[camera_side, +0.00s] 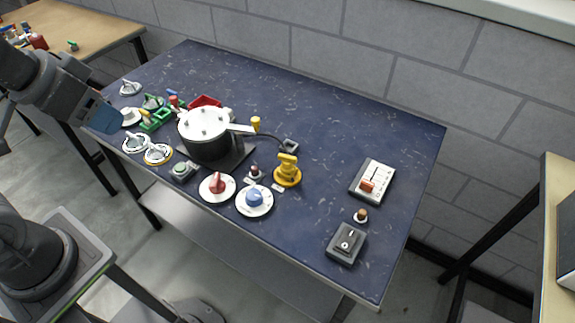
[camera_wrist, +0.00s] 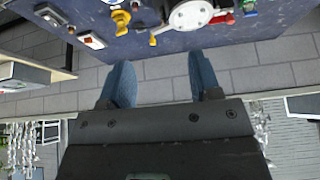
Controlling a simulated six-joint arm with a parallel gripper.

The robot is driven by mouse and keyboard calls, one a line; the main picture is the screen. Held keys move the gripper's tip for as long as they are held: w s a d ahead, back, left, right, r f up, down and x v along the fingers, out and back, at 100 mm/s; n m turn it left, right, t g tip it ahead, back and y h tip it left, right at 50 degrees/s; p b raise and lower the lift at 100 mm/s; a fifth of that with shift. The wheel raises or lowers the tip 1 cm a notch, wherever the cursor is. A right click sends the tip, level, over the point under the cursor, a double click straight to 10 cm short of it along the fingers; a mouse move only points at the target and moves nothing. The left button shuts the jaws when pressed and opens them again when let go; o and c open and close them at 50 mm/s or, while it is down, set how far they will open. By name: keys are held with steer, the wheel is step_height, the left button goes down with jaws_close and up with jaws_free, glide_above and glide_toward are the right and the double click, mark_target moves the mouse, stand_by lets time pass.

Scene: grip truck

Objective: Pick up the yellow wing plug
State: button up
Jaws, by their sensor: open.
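A yellow plug-like piece (camera_side: 287,170) with a winged top stands upright on a round yellow base, right of the pot, in the side view. It appears small near the top of the wrist view (camera_wrist: 121,20). A smaller yellow piece (camera_side: 256,124) shows by the end of the pot's handle and also in the wrist view (camera_wrist: 153,40). I cannot tell for certain which is the wing plug. My gripper (camera_wrist: 160,78) is open and empty, its blue fingers wide apart. In the side view its blue finger (camera_side: 103,112) is at the table's left end, well away from both pieces.
A silver-lidded black pot (camera_side: 205,133) stands left of the yellow pieces. A red knob (camera_side: 216,185) and blue knob (camera_side: 254,198) sit in front. The table's back right is clear.

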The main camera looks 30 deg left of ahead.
steer(key=w+d+r+m+g, duration=0.1)
steer(key=w+d+r+m, duration=0.15)
steer(key=w, duration=0.45)
steer(key=m+g, duration=0.5)
steer(key=m, duration=0.7)
glide_above(287, 156)
steer(key=d, duration=0.1)
step_height(287, 156, down, 15)
step_height(287, 156, down, 8)
steer(key=shift+s+r, duration=0.1)
steer(key=shift+s, duration=0.05)
steer(key=shift+a+f, duration=0.15)
steer(key=shift+f, duration=0.75)
steer(key=shift+a+f, duration=0.2)
steer(key=shift+f, duration=0.7)
steer(key=shift+a+f, duration=0.15)
steer(key=shift+f, duration=0.75)
steer(key=shift+c, duration=0.3)
